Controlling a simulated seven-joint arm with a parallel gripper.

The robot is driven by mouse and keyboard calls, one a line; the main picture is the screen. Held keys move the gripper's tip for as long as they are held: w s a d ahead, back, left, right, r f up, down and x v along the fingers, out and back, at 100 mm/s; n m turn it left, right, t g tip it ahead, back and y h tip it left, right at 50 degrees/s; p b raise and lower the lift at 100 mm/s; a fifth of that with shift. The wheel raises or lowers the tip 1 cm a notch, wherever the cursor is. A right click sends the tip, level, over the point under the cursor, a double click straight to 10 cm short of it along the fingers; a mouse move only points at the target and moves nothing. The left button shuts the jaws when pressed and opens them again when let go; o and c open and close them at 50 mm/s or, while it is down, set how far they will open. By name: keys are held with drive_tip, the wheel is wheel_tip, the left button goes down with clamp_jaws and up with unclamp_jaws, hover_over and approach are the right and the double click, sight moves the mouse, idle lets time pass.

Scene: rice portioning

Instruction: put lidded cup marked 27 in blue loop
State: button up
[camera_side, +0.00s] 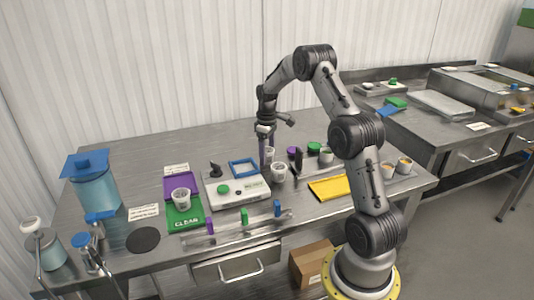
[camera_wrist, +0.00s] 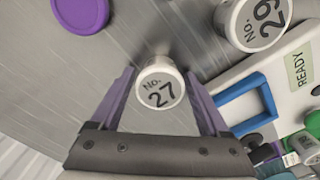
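The white lidded cup marked 27 (camera_wrist: 160,86) stands between the tips of my gripper's purple fingers (camera_wrist: 160,74) in the wrist view. The fingers are spread on either side of it, with what looks like a narrow gap at each side. In the side view my gripper (camera_side: 266,155) points down at the table behind the white device, and the cup (camera_side: 270,152) shows partly beside it. The blue loop (camera_wrist: 266,93) is a square frame lying on the white device; it also shows in the side view (camera_side: 233,164) and looks empty.
A cup marked 29 (camera_wrist: 235,22) stands near the white device (camera_wrist: 298,60). A purple disc (camera_wrist: 80,10) lies on the table. A yellow mat (camera_side: 330,188) lies to the right. Another cup (camera_side: 181,198) stands near the green mat (camera_side: 185,217).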

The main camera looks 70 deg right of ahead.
sight(267, 150)
drive_tip(key=shift+o, duration=0.7)
wheel_tip(267, 150, up, 12)
drive_tip(key=a+r+t, duration=0.1)
drive_tip(key=a+r, duration=0.6)
drive_tip(key=a, duration=0.3)
drive_tip(key=s+a+r+t, duration=0.1)
drive_tip(key=s+a+r, duration=0.1)
drive_tip(key=s+a, duration=0.5)
drive_tip(key=s+a+r+t, duration=0.2)
drive_tip(key=s+a, duration=0.5)
drive_tip(key=a, duration=0.6)
drive_tip(key=shift+s+h, duration=0.3)
drive_tip(key=shift+s, duration=0.05)
drive_tip(key=shift+o, duration=0.4)
drive_tip(key=s+a+f+t, duration=0.1)
drive_tip(key=s+a+f, duration=0.2)
drive_tip(key=s, duration=0.4)
drive_tip(key=shift+a+f+t, duration=0.25)
drive_tip(key=shift+a+t, duration=0.05)
drive_tip(key=shift+a, duration=0.15)
